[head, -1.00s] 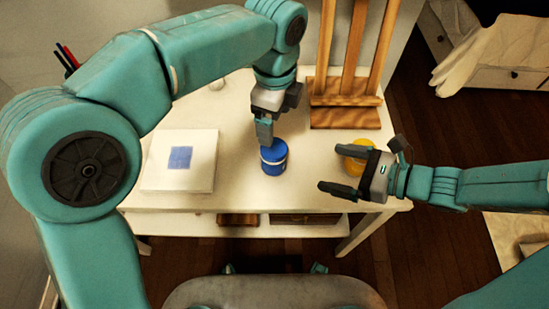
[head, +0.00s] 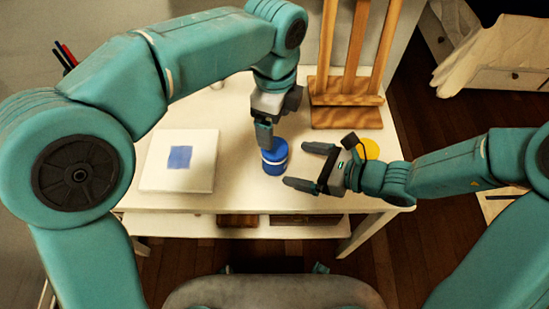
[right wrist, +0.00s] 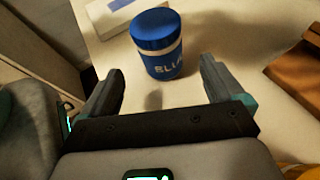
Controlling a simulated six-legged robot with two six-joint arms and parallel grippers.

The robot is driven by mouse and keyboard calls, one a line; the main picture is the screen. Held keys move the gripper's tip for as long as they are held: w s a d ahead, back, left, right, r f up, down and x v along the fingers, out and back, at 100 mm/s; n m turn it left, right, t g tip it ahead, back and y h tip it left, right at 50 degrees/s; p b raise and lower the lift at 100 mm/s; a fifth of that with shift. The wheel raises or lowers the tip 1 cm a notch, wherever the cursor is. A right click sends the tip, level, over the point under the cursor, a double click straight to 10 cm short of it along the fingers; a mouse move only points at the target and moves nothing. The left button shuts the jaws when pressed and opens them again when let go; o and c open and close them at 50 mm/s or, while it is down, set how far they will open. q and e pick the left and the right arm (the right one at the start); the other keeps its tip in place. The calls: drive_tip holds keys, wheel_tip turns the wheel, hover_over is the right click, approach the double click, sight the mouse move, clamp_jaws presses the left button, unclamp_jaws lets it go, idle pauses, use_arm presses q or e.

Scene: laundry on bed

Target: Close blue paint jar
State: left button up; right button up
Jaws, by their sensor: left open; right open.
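The blue paint jar (head: 274,164) stands upright on the white table. I cannot tell whether the lid is tight. My left gripper (head: 264,138) points down at the jar's top, at its upper left; its fingers are open but look close together. My right gripper (head: 297,165) is open and empty to the right of the jar, fingers pointing at it. In the right wrist view (right wrist: 160,68) the jar is ahead, between the finger lines.
A yellow jar (head: 371,149) stands behind my right gripper, partly hidden. A wooden easel (head: 345,110) stands at the back right. A white canvas with a blue square (head: 200,142) lies left of the jar. The table (head: 240,198) is clear in front.

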sight(286, 161)
use_arm(q)
drive_tip(key=shift+w, duration=0.1)
use_arm(e)
drive_tip(key=x, duration=0.6)
drive_tip(key=shift+w+a+f, duration=0.25)
drive_tip(key=shift+w+a, duration=0.05)
drive_tip(key=shift+a, duration=0.3)
drive_tip(key=shift+w+a+f, duration=0.1)
drive_tip(key=shift+w+a, duration=0.05)
